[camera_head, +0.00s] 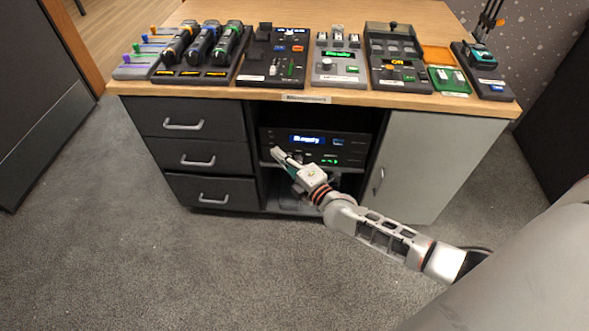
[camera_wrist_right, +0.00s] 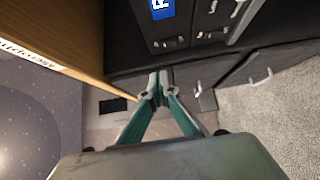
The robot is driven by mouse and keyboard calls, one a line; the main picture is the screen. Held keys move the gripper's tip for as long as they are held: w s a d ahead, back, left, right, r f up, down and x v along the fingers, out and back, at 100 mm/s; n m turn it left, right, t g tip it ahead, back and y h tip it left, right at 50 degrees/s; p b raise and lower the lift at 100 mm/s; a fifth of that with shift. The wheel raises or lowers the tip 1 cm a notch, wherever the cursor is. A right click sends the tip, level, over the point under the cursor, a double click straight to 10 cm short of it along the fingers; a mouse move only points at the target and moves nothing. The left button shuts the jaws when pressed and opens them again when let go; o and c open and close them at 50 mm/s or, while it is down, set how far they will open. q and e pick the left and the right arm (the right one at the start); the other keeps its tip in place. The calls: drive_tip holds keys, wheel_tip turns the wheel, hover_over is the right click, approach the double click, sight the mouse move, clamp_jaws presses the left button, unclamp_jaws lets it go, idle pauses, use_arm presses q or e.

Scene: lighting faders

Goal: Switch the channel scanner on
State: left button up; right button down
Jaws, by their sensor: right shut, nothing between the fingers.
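A black rack unit (camera_head: 345,147) sits in the open bay of the desk, with a lit blue display (camera_head: 307,139) and small green lights; I take it as the channel scanner, but no readable name confirms this. My right gripper (camera_head: 276,153) is shut and empty at the lower left of its front. In the right wrist view the shut fingertips (camera_wrist_right: 158,78) point toward the dark front panel (camera_wrist_right: 130,35), where small silvery switches (camera_wrist_right: 170,43) and part of the blue display (camera_wrist_right: 162,8) show. I cannot tell whether the fingertips touch it. My left gripper is out of view.
The desk top (camera_head: 300,97) overhangs the bay and carries several control panels and handheld units. Grey drawers (camera_head: 183,142) stand left of the bay, a pale cabinet door (camera_head: 430,165) right of it. The carpet in front (camera_head: 170,270) is clear.

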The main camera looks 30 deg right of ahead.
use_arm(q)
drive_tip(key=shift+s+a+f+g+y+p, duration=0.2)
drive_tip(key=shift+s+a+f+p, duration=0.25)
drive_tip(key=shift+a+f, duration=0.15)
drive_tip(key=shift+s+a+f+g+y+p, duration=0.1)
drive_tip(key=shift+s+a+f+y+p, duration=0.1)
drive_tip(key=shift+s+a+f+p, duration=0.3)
use_arm(e)
drive_tip(key=s+d, duration=0.1)
drive_tip(key=s, duration=0.5)
drive_tip(key=shift+s+r, duration=0.2)
drive_tip(key=shift+r, duration=0.05)
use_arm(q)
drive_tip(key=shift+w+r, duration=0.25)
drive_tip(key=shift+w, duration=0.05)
use_arm(e)
drive_tip(key=shift+d, duration=0.1)
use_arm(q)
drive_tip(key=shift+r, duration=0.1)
